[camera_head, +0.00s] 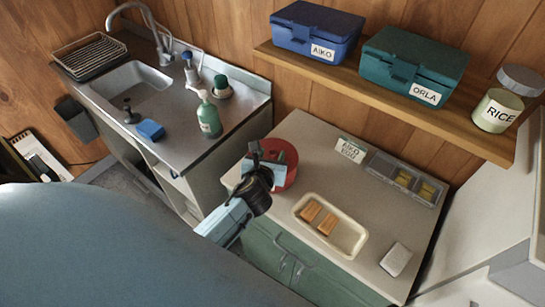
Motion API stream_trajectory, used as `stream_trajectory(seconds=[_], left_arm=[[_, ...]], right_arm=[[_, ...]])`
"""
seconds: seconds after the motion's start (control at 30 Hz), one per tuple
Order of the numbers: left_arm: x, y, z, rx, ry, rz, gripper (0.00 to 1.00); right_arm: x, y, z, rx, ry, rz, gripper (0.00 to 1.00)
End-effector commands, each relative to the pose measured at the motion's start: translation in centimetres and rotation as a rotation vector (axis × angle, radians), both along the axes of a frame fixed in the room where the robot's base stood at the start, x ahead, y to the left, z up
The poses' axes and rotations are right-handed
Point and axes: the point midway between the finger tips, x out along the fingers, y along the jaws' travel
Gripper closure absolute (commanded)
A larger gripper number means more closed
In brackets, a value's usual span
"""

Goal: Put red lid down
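A red round thing (292,172), which looks like the red lid or a red container, is at the back left of the green cabinet's beige worktop (350,190). Part of it is hidden behind my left gripper, and something dark green shows within its outline. My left gripper (259,160) is dark and overlaps the left side of the red thing, with its arm coming up from below left. I cannot tell whether its fingers are closed on the red thing, or whether that thing rests on the worktop. My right gripper is not in view.
A cream tray (357,246) with two orange-brown blocks stands right of the gripper. A white block (396,259), a card reading AIKO EGG (350,149) and a grey divided tray (380,163) are also there. A shelf (400,105) with boxes hangs above; the sink unit (180,120) is left.

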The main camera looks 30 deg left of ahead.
Motion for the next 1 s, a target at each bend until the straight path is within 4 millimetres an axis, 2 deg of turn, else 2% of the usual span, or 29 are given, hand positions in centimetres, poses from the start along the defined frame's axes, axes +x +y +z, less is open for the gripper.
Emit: stream_trajectory(seconds=[0.07,0.3,0.63,1.0], left_arm=[[0.0,0.0,0.0,0.000,0.000,0.000,0.68],[0.0,0.0,0.0,0.000,0.000,0.000,1.00],[0.0,0.0,0.7,0.001,-0.002,0.001,1.00],[0.0,0.0,7.6,0.004,-0.005,-0.001,1.00]], right_arm=[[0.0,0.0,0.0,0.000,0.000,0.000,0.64],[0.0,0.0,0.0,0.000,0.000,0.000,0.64],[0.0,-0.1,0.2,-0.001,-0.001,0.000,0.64],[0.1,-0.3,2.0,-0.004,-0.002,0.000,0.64]])
